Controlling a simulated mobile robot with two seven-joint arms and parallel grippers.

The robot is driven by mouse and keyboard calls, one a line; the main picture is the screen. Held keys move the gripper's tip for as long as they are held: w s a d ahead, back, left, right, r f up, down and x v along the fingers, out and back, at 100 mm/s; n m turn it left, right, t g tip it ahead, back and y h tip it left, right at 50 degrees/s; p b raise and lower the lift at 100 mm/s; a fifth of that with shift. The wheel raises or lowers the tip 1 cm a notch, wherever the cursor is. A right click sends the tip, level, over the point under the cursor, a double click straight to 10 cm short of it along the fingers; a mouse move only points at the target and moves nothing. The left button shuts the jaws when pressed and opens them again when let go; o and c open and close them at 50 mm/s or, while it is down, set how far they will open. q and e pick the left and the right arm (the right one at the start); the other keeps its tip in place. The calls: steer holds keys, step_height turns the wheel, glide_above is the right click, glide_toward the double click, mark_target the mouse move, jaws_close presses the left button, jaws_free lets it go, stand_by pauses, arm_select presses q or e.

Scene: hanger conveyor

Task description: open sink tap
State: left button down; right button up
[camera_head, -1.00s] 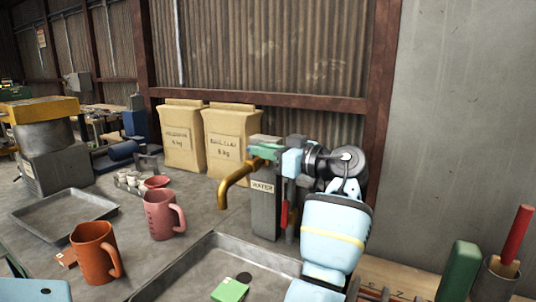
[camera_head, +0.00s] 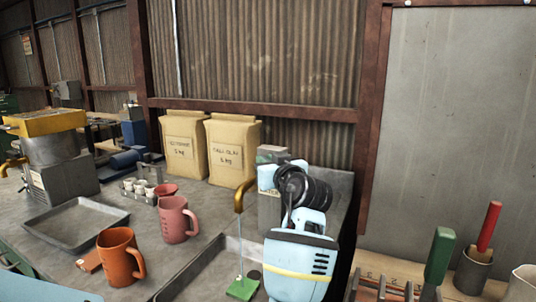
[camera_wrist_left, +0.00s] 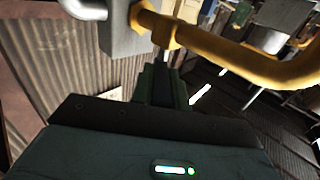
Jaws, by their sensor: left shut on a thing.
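The brass sink tap (camera_head: 241,195) stands on a grey column (camera_head: 268,212) at the back of the sink, its spout bent down over the basin. A thin pale line like a water stream runs from the spout down to the basin. My left gripper (camera_wrist_left: 163,82) is at the tap; in the left wrist view its dark green fingers are shut on the tap's short brass handle (camera_wrist_left: 165,38), below the pipe. In the head view my wrist hides the fingertips and handle. My right gripper is not in view.
The metal sink (camera_head: 211,262) holds a green block (camera_head: 242,289). An orange mug (camera_head: 119,262), a pink mug (camera_head: 174,222) and a flat tray (camera_head: 75,225) stand left of it. Two paper sacks (camera_head: 231,153) stand behind. Tool handles (camera_head: 438,255) rise at the right.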

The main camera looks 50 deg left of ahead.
arm_select(q)
steer(key=shift+s+r+m+t+h+p, duration=0.3)
steer(key=shift+r+m+t+p, duration=0.15)
steer(key=shift+t, duration=0.25)
steer(key=m+t+p, duration=0.1)
steer(key=t+h+p, duration=0.1)
steer(key=m+t+p, duration=0.1)
steer(key=shift+s+a+f+m+t+h, duration=0.2)
steer(key=shift+s+a+m+t+h, duration=0.1)
steer(key=shift+m+h, duration=0.1)
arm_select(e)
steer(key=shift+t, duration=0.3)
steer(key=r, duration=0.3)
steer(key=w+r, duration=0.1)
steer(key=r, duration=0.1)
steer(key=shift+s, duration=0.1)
arm_select(q)
steer(key=shift+f, duration=0.1)
steer(key=c, duration=1.5)
jaws_free()
steer(key=shift+o, duration=0.7)
steer(key=shift+f, duration=0.1)
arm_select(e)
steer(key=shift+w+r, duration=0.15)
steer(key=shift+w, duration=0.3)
